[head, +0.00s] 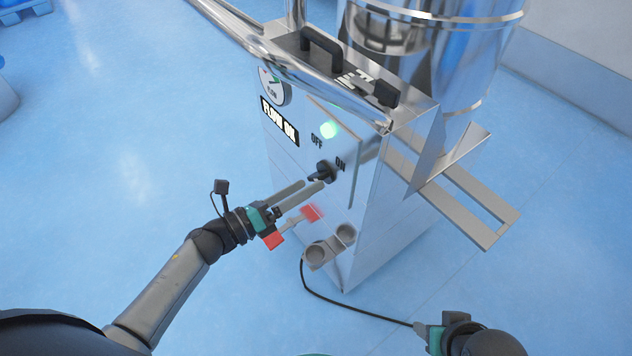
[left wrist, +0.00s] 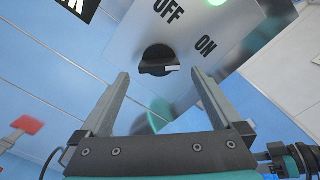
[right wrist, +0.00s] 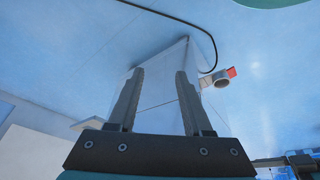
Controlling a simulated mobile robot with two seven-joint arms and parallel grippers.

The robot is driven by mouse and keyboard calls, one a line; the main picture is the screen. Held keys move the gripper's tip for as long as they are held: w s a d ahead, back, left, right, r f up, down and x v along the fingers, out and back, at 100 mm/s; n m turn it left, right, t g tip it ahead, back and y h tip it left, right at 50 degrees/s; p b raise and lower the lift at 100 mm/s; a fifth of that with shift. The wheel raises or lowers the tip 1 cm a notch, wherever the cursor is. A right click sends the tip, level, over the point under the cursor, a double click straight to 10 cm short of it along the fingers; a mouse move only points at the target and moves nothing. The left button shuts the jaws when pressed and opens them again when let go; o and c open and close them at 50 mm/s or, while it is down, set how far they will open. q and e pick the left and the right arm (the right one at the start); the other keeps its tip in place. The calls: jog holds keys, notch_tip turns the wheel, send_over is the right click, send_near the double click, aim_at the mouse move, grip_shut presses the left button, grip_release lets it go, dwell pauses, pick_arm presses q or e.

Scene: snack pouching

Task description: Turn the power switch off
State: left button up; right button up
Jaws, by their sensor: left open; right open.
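The power switch is a black rotary knob (head: 323,171) on the machine's front panel, between the OFF and ON labels. In the left wrist view the knob (left wrist: 157,60) has a white mark on its right end, below the ON label (left wrist: 206,46). A green lamp (head: 330,129) glows above it. My left gripper (head: 311,186) is open at the panel, with its fingers on either side of the knob in its own wrist view. I cannot tell whether they touch it. My right gripper (right wrist: 160,72) is open and empty, low at the right, away from the knob.
A dial (head: 271,90) and a FLOW ON label (head: 280,121) are on the panel's left. A red-ended part (head: 273,240) sits below my left gripper. A black cable (head: 345,308) runs over the blue floor. Metal rails (head: 490,205) jut right.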

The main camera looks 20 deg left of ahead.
aim_at(316, 180)
pick_arm(q)
jog(key=shift+x, duration=1.9)
pick_arm(e)
jog(key=shift+r, duration=0.85)
pick_arm(q)
jog(key=shift+c, duration=0.4)
jog(key=c, duration=1.3)
